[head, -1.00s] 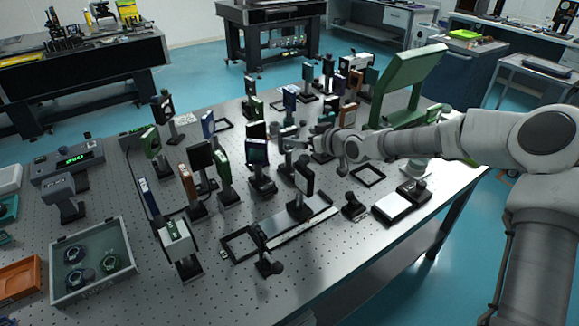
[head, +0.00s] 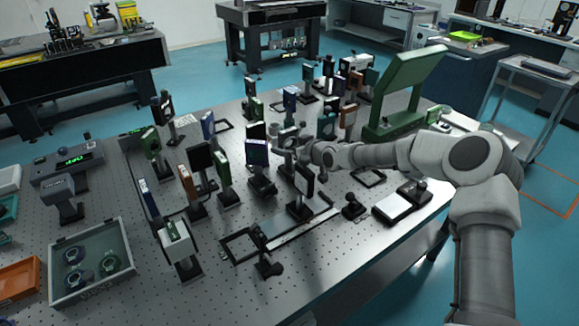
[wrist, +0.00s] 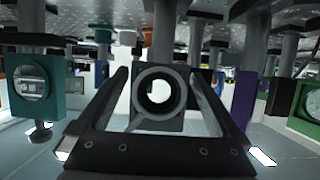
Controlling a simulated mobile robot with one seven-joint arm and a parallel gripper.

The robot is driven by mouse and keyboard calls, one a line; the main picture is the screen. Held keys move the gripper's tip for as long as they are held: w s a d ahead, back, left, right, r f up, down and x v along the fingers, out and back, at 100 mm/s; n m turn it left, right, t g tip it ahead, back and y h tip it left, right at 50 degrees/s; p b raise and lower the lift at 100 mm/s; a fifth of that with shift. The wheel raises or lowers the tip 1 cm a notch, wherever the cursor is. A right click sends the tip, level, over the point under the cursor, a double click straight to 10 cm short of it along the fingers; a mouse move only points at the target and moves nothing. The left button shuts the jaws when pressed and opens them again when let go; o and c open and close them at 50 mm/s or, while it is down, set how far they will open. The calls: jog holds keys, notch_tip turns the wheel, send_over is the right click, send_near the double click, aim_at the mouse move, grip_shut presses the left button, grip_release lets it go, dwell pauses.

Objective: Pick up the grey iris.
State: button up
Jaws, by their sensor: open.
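In the wrist view, a grey ring with a bright round hole, which looks like the grey iris (wrist: 146,108), is in the middle of the picture. A dark square plate (wrist: 178,124) shows around and behind it. My gripper (wrist: 159,76) is open, with one finger on each side of the ring and a visible gap at both sides. I cannot tell how far the fingertips reach past the ring. In the head view, my gripper (head: 293,146) is among the posts at the middle of the table, partly hidden, and the iris cannot be made out clearly there.
A large green stand (head: 405,90) is behind my arm. A tray (head: 128,268) holds several round parts.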

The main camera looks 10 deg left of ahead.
grip_shut()
jog(key=shift+r, duration=0.1)
dwell(0.6)
